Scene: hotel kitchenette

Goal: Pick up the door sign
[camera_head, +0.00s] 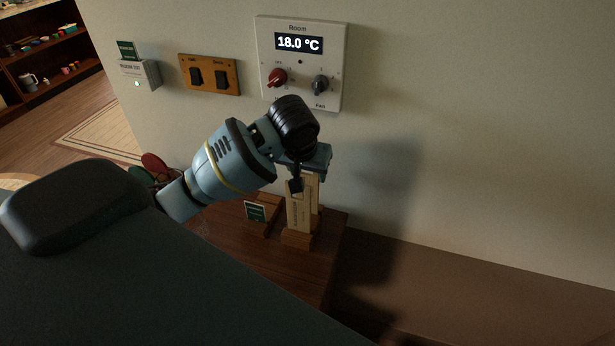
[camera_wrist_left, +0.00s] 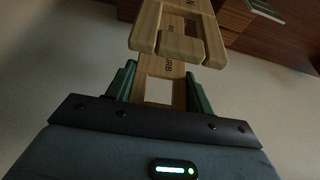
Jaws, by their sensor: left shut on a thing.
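The door sign (camera_head: 297,207) is a pale wooden plate with dark lettering, upright at a small wooden stand (camera_head: 297,240) on the dark wood shelf. My left gripper (camera_head: 304,178) points down and is shut on its upper part. Whether the sign touches the stand is unclear. My right gripper is not in view.
A small green card (camera_head: 256,211) leans in a wooden holder left of the stand. The wall behind carries a thermostat panel (camera_head: 333,60), a wooden switch plate (camera_head: 210,88) and a card slot (camera_head: 140,75). The lower brown surface (camera_head: 480,290) at right looks clear.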

